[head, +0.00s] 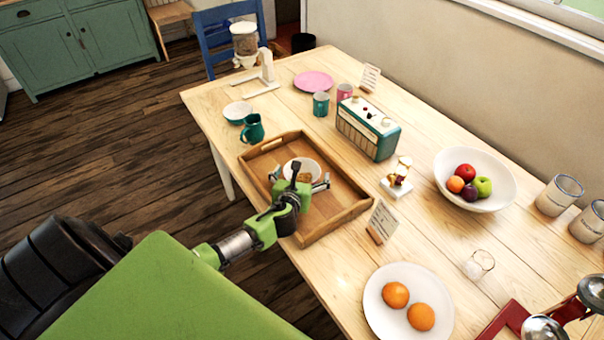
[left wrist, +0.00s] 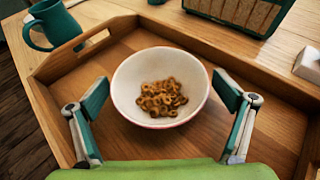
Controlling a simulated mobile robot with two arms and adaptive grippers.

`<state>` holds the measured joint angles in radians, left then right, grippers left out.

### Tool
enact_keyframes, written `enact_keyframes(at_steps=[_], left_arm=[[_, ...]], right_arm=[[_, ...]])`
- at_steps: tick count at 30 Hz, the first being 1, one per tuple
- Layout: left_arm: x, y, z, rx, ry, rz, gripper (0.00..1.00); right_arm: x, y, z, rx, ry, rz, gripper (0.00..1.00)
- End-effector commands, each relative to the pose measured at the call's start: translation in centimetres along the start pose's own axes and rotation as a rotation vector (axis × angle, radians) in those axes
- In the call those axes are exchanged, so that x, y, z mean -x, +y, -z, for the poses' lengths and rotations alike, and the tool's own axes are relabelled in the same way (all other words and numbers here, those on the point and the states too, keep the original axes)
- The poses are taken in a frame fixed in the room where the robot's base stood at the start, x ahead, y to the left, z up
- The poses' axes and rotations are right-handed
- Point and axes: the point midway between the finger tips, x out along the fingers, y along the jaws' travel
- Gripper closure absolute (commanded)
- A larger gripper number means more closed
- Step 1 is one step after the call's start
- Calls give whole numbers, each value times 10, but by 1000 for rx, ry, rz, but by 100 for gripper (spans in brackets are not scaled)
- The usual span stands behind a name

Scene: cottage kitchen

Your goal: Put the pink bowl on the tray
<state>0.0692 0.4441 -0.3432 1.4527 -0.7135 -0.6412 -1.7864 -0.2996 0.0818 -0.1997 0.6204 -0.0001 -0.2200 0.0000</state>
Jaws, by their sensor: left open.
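The bowl (left wrist: 128,78) is white inside with a pinkish lower outer edge, and holds brown ring-shaped cereal. It sits upright on the wooden tray (head: 340,192), towards its left part in the head view, where the bowl (head: 313,164) is partly hidden by my gripper. My left gripper (head: 299,181) is over the tray with its fingers spread wide. In the left wrist view the fingers (left wrist: 162,92) stand on either side of the bowl's near half, with visible gaps to it. My right gripper is in neither view.
A teal jug (head: 253,128) stands just beyond the tray's far left corner. A radio (head: 368,128), a small figurine (head: 397,178) and a card (head: 381,221) stand close to its right side. A plate with two oranges (head: 378,318) lies nearer.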

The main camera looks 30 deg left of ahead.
Motion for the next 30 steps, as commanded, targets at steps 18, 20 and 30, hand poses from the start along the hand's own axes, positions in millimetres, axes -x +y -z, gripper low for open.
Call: enact_keyframes(at_steps=[18, 20, 30], left_arm=[[75, 0, -1, -1, 1, 2, 5], [86, 0, -1, -2, 1, 2, 5], [120, 0, -2, 0, 0, 0, 5]], right_arm=[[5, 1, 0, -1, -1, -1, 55], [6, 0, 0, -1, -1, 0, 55], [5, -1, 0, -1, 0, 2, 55]])
